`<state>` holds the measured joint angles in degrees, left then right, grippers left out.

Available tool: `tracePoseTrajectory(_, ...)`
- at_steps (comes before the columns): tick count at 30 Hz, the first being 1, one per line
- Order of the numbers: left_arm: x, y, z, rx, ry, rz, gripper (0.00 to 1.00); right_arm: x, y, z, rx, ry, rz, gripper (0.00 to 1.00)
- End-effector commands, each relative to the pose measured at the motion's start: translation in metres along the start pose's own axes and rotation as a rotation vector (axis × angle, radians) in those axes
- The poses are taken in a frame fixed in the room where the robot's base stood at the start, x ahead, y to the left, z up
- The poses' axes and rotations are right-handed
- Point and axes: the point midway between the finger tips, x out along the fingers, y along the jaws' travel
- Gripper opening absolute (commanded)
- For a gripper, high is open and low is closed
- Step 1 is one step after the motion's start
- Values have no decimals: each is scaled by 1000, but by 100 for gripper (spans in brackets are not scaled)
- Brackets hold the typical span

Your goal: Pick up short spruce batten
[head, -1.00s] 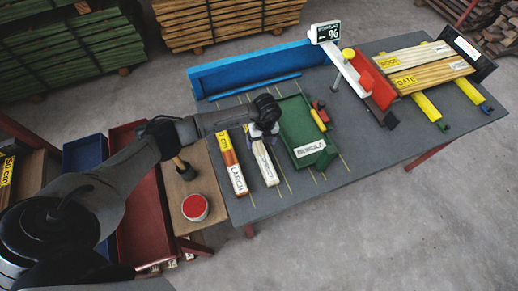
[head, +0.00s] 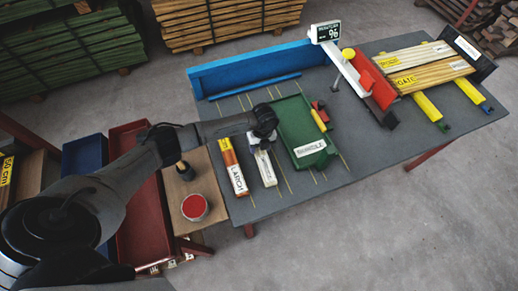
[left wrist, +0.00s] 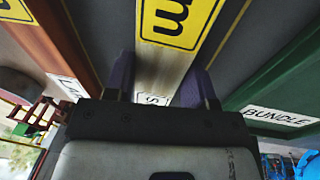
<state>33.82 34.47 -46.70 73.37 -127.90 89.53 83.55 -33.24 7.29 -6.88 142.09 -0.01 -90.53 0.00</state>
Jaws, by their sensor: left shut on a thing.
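The short spruce batten (head: 265,168) is pale, with a white end label, and lies on the grey table between the larch batten (head: 234,170) and the green bundle tray (head: 305,135). My left gripper (head: 263,138) is over its far part and hides that stretch. In the left wrist view, the gripper (left wrist: 162,84) has a finger on each side of the spruce batten (left wrist: 165,68) and is shut on it. A yellow label with "m" (left wrist: 180,22) shows on its top. Whether the batten is clear of the table, I cannot tell. My right gripper is not in view.
A blue fence (head: 250,72) runs along the table's back. A stand with a small display (head: 326,33) and a red block is right of the tray, before yellow-railed boards (head: 430,65). A red paint pot (head: 194,207) stands on the side table at left.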

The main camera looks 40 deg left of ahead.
Motion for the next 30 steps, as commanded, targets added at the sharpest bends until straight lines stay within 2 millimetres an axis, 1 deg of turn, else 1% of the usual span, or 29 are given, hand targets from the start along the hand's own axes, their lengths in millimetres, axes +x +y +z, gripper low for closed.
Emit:
tracePoseTrajectory(1, 0, 0, 0, 1, 0, 1, 32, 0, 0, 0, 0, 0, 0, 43)
tracePoseTrajectory(4, 0, 0, 0, 1, 0, 1, 23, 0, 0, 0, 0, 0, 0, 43)
tracePoseTrajectory(5, 0, 0, 0, 1, 0, 0, 22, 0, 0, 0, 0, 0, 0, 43)
tracePoseTrajectory(14, -3, 0, 0, 1, 0, 0, 21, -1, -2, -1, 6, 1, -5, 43)
tracePoseTrajectory(17, -10, 1, -1, 2, 0, -1, 21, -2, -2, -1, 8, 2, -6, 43)
tracePoseTrajectory(20, -23, 3, -2, 1, -1, -2, 21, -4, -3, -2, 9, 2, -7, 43)
tracePoseTrajectory(23, -43, 5, -3, 2, -3, -3, 21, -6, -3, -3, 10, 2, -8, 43)
tracePoseTrajectory(24, -46, 3, -13, 6, 1, -3, 21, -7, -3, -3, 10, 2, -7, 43)
tracePoseTrajectory(30, -69, -8, -55, 7, 1, -4, 21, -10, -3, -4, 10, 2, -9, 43)
